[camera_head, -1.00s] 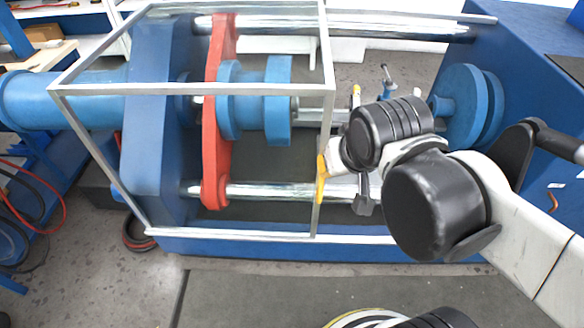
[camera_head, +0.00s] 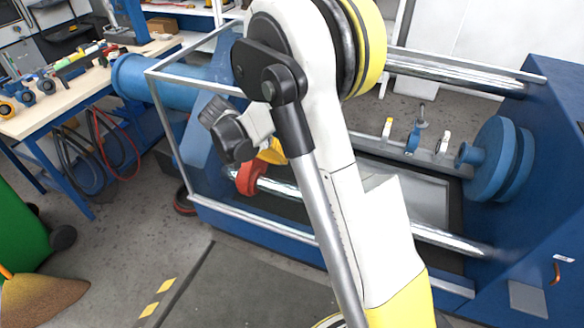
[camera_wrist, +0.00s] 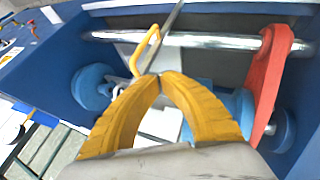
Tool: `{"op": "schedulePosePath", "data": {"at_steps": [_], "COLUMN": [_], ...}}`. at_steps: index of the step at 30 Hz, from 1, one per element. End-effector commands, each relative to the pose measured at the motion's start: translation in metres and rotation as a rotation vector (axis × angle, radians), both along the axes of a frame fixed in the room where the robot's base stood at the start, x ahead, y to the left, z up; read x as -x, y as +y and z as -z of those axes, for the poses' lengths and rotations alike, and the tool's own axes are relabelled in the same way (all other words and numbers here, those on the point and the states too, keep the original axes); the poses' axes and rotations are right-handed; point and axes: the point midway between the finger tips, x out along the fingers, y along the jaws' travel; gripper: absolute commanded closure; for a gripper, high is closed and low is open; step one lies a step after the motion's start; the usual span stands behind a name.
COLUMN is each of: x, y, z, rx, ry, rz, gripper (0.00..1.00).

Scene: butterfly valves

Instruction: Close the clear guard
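The clear guard (camera_head: 190,82) is a metal-framed transparent box over the left part of the blue test bench. My arm hides its right side in the head view. In the wrist view, a grey frame bar (camera_wrist: 172,24) runs down towards my fingertips, with a yellow loop handle (camera_wrist: 147,48) beside it. My gripper (camera_wrist: 160,76) has its yellow fingers brought together at the tips, close to the bar and handle. Contact is unclear, and I see nothing clearly held between the fingers. In the head view my gripper is mostly hidden behind the wrist.
The bench's right part is uncovered, with a blue flange (camera_head: 490,158) and silver rods (camera_head: 455,76). The red plate (camera_wrist: 267,80) is near my fingers. A worktable (camera_head: 60,95) stands at the left, with hoses hanging below. The floor in front is mostly clear.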

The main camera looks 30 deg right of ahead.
Motion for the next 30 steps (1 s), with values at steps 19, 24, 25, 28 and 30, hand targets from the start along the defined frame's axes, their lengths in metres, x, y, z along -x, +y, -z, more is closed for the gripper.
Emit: {"op": "schedulePosePath", "data": {"at_steps": [19,24,25,28,30], "x": [0.012,0.026,0.027,0.030,0.031], "y": [-0.069,-0.084,-0.085,-0.088,-0.089], "z": [0.083,0.082,0.081,0.080,0.080], "rx": [0.002,0.002,0.003,0.003,0.003], "ry": [0.000,-0.001,-0.001,-0.001,0.000], "rz": [0.006,0.004,0.004,0.004,0.003], "gripper": [1.00,1.00,1.00,1.00,1.00]}}
